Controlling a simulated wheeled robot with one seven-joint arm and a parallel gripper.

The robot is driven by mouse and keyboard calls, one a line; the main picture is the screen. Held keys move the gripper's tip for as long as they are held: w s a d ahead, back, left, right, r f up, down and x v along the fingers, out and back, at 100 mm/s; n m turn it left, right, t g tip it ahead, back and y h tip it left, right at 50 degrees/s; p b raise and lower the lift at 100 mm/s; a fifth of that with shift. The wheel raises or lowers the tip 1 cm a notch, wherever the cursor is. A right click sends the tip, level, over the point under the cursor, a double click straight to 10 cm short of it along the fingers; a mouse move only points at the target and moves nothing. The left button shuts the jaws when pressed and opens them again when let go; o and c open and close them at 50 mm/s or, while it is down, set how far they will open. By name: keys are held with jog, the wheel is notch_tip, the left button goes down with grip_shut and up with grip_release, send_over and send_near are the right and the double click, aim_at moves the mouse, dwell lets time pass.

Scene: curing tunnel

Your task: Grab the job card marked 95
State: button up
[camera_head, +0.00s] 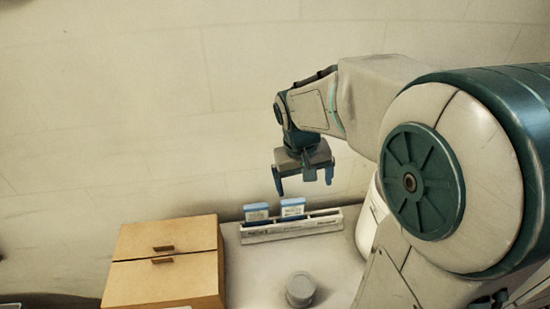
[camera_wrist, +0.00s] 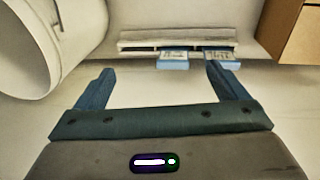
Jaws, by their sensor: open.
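Two blue-and-white cards stand upright in a pale slotted rack (camera_head: 290,231) at the back of the table. One is the left card (camera_head: 256,213) and the other is the right card (camera_head: 292,208). Their print is too small to read, so I cannot tell which is marked 95. In the wrist view, the cards appear at left (camera_wrist: 172,60) and right (camera_wrist: 221,59), in the rack (camera_wrist: 140,44). My gripper (camera_head: 304,183) is open and empty, above the rack and apart from the cards. Its two blue fingers also show in the wrist view (camera_wrist: 163,88).
A wooden two-drawer box (camera_head: 165,262) stands left of the rack. A grey round object (camera_head: 300,289) sits on the table in front of the rack. A white rounded object (camera_head: 370,222) is close to the rack's right end. The pale wall is behind.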

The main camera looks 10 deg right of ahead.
jog(key=y, duration=0.2)
send_over(293, 201)
notch_tip(293, 201, down, 4)
jog(key=shift+g, duration=0.4)
jog(key=f, duration=0.8)
jog(key=shift+s+a+f, duration=0.15)
jog(key=shift+s+f, duration=0.05)
jog(key=shift+f, duration=0.15)
jog(key=shift+w+d+f+p, duration=0.1)
jog(key=shift+f+p, duration=0.15)
jog(key=shift+f, duration=1.1)
jog(key=shift+w+d+f+p, duration=0.1)
jog(key=shift+f+p, duration=0.1)
jog(key=shift+f, duration=1.1)
jog(key=c, duration=1)
